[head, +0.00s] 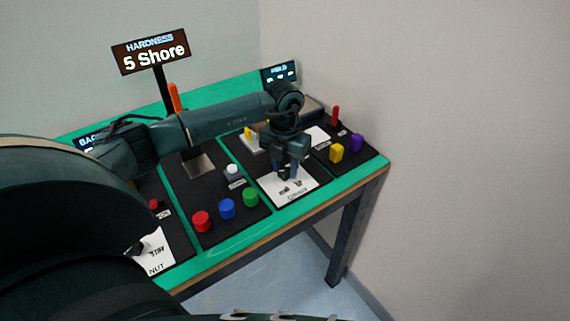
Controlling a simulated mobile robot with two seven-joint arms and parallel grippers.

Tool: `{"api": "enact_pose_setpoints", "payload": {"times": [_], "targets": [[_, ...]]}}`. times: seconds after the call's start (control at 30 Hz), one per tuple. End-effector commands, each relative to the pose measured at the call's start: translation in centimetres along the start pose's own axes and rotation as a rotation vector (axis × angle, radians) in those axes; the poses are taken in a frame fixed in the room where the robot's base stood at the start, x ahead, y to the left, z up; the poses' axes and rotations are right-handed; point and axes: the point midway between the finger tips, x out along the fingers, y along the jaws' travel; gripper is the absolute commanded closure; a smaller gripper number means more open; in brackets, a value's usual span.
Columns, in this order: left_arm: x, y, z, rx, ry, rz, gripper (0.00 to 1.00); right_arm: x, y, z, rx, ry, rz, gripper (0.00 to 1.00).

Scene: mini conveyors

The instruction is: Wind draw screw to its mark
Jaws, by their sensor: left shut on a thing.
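My left gripper (287,176) reaches down over a white card (275,193) on a black panel at the right half of the table. It is shut on a small dark part there, which I take for the draw screw; the fingers hide most of it. Dark printed marks and a small label show on the card around the fingertips. I cannot read the screw's mark or how far it is turned. My right gripper is not in view.
Red (201,221), blue (227,209) and green (250,197) knobs stand left of the card. Yellow (336,153) and purple (355,142) knobs stand right. A sign (151,53) reads "HARDNESS 5 Shore". Another white card (158,262) reads "NUT". A wall borders the table's right.

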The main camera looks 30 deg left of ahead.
Motion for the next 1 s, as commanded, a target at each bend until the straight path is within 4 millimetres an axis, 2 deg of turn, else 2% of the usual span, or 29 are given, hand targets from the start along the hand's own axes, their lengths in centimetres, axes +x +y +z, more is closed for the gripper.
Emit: {"api": "enact_pose_setpoints", "payload": {"times": [1.0], "targets": [[-0.2, 0.0, 0.1, -0.968, -0.001, 0.0, 0.9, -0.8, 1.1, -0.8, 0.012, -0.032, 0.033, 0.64]]}}
